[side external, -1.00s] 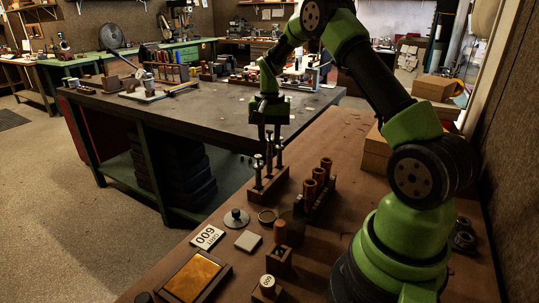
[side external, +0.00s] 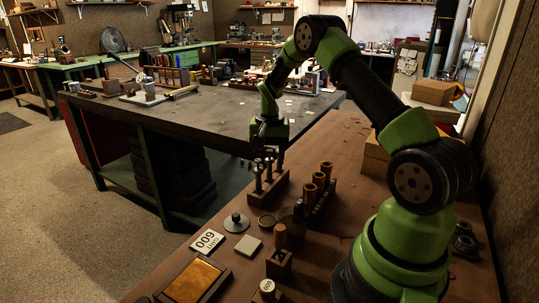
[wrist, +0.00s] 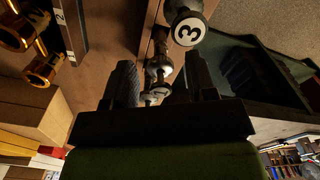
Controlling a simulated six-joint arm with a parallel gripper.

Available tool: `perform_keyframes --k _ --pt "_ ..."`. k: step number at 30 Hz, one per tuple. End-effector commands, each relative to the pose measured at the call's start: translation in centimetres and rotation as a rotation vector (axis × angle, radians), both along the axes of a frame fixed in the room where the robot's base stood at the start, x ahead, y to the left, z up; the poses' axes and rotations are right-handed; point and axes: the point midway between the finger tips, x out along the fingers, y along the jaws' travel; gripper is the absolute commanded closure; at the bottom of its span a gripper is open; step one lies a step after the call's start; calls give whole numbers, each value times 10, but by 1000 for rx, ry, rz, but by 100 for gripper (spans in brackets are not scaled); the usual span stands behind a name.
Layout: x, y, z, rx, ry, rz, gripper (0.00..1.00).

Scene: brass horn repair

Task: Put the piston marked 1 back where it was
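My gripper (side external: 268,150) points down over a wooden rack (side external: 268,190) with upright pistons. The wrist view shows my two fingers (wrist: 163,80) on either side of a metal piston (wrist: 159,74), with gaps seen between it and the fingers. That piston's number cannot be read. A piston with a white cap marked 3 (wrist: 187,30) stands beyond it, outside the fingers. I cannot make out a cap marked 1. Brass tubes stand in a dark holder (side external: 320,206) to the right of the rack; its edge carries number labels (wrist: 60,17) in the wrist view.
In front of the rack are a white card marked 600 (side external: 207,242), a pale square block (side external: 248,246), a round metal piece (side external: 236,222) and a gold-topped tray (side external: 197,277). Cardboard boxes (side external: 377,155) stand at the right. A large dark workbench (side external: 215,115) lies behind.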

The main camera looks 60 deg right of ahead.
Motion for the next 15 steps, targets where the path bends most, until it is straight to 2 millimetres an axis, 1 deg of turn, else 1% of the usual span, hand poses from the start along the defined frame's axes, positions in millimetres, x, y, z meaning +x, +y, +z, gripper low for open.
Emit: perform_keyframes --k 5,8,11,15 --pt "0 0 4 -1 -2 1 48" --pt "1 -1 16 -4 -4 2 48" --pt "1 -1 36 -4 -7 0 48" --pt "1 -1 69 -6 -6 0 48"
